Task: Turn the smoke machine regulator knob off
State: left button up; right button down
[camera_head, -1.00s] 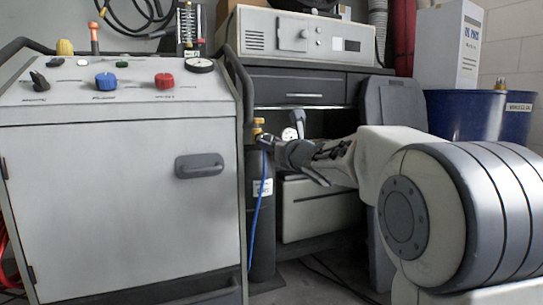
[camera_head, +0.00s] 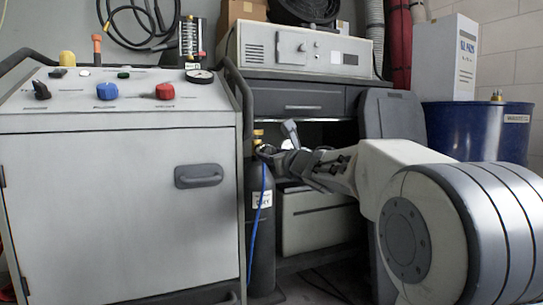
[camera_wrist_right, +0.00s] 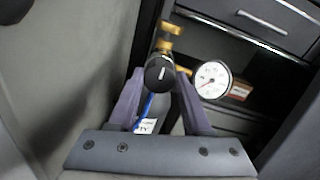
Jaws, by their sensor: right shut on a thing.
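The regulator with its brass fittings (camera_head: 258,134) sits on top of a dark gas bottle (camera_head: 262,235) beside the grey cabinet. In the right wrist view its round black knob (camera_wrist_right: 159,74), with a white mark, sits between the two fingers of my right gripper (camera_wrist_right: 160,92). The gripper is shut on the knob. In the head view my right gripper (camera_head: 277,150) reaches the regulator from the right and hides the knob. A white round gauge (camera_wrist_right: 212,79) stands just right of the knob. My left gripper is not in view.
A control cabinet (camera_head: 120,220) with coloured knobs stands close on the left, its side handle bar (camera_head: 238,90) near the bottle. A blue hose (camera_head: 257,215) runs down the bottle. A dark shelf unit (camera_head: 300,100) with a drawer stands behind.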

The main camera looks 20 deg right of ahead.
jog(key=shift+c, duration=1.7)
grip_release()
jog(key=shift+f, duration=0.1)
jog(key=s+p, duration=0.2)
jog(key=s, duration=0.8)
jog(key=shift+s+d, duration=0.2)
jog(key=shift+d, duration=0.2)
